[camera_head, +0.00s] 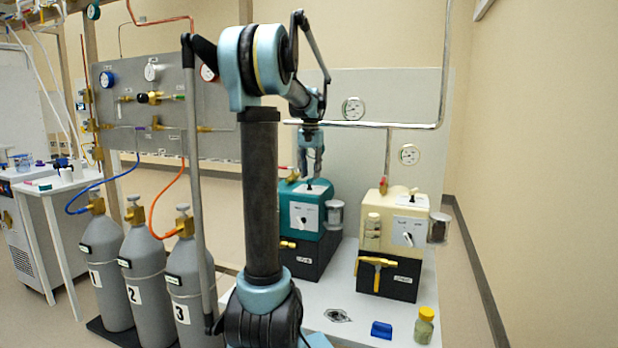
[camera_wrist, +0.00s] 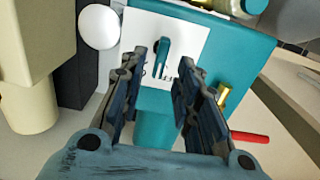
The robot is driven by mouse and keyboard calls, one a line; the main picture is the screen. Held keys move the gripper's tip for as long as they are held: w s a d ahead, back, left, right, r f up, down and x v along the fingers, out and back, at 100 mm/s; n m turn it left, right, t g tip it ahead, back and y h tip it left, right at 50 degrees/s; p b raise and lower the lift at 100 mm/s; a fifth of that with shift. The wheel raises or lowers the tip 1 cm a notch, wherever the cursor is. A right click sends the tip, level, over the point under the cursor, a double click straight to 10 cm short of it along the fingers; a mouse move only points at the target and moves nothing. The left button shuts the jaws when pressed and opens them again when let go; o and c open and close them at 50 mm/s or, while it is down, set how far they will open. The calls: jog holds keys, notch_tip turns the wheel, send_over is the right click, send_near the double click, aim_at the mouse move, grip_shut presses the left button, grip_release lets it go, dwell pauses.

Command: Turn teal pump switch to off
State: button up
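The teal pump (camera_head: 322,224) stands on a black base on the bench, left of the cream pump. Its top carries a white plate with a small dark switch (camera_head: 309,187), and its front has a white dial plate. In the wrist view a white plate on the teal pump (camera_wrist: 195,38) carries a dark teal lever (camera_wrist: 162,55) with small markings beside it. My gripper (camera_head: 312,176) points down above the pump's top. In the wrist view my gripper (camera_wrist: 164,68) is open, with one finger on each side of the lever. Whether a finger touches it I cannot tell.
The cream pump (camera_head: 392,222) stands close on the right, with a side jar (camera_head: 438,227). A red handle (camera_wrist: 250,137) and a brass fitting (camera_wrist: 223,95) are near my fingers. Gas cylinders (camera_head: 140,265) stand left.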

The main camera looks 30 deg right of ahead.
jog(key=shift+f, duration=0.8)
grip_shut()
jog(key=shift+n, duration=0.3)
jog(key=shift+w+a+n, duration=0.15)
jog(key=shift+n, duration=1.15)
jog(key=shift+w+a+n, duration=0.1)
jog(key=shift+a+n, duration=0.05)
jog(key=shift+n, duration=1.15)
grip_release()
